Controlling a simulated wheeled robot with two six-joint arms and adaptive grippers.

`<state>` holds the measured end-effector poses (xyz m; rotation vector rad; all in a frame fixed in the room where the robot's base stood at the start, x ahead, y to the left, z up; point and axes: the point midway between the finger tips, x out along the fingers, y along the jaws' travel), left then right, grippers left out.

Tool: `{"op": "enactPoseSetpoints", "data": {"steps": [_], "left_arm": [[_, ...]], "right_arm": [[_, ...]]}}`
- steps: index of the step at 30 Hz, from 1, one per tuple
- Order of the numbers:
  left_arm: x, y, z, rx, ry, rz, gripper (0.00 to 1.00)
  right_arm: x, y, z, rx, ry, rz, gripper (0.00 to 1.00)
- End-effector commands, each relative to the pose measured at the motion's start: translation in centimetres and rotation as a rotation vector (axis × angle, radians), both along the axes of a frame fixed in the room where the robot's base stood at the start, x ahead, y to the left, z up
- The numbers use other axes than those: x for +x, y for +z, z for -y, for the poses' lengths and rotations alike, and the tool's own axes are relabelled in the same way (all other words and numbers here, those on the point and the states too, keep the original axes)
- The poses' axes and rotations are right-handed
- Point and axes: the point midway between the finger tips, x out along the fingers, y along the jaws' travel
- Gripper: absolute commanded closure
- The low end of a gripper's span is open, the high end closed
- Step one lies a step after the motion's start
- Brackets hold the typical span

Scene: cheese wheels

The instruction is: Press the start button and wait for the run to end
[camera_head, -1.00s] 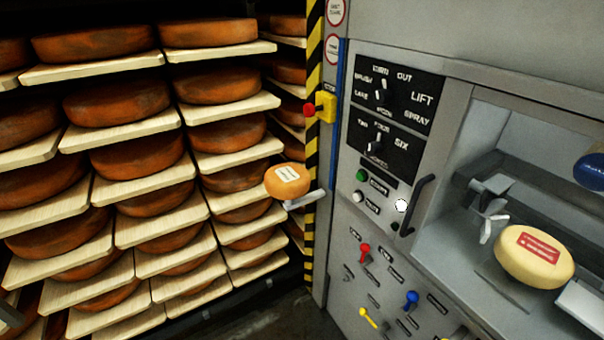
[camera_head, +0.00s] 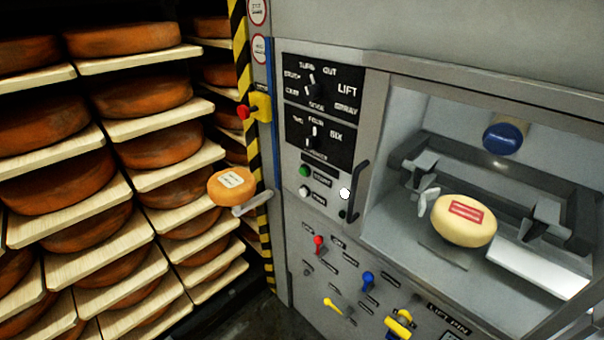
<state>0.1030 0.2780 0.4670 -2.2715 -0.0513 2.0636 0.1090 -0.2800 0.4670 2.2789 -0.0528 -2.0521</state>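The control panel (camera_head: 320,110) is on the grey machine front, right of the striped post. A green button (camera_head: 304,171) sits below the dials, with a small label beside it that is too blurred to read surely. A white button (camera_head: 304,191) is just below it. Inside the machine's window, a pale yellow cheese wheel (camera_head: 455,228) with a red label sits near metal clamps (camera_head: 425,172). A blue round part (camera_head: 505,137) is above it. Neither of my grippers is in view.
A red button on a yellow box (camera_head: 260,107) is on the post. A small orange cheese (camera_head: 231,187) rests on a bracket. Shelves of cheese wheels (camera_head: 155,103) fill the left. A dark handle (camera_head: 356,190) stands beside the window.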

Motion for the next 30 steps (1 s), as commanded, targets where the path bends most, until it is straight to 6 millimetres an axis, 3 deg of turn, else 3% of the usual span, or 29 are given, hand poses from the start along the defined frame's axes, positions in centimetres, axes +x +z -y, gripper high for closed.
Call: {"op": "enactPoseSetpoints", "data": {"steps": [1, 10, 30], "left_arm": [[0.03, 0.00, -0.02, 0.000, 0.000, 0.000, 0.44], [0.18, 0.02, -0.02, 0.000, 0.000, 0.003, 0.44], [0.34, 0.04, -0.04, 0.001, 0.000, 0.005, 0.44]], "right_arm": [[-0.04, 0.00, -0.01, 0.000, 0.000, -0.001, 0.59], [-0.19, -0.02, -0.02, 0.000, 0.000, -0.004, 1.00], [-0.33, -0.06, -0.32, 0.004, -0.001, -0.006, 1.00]]}}
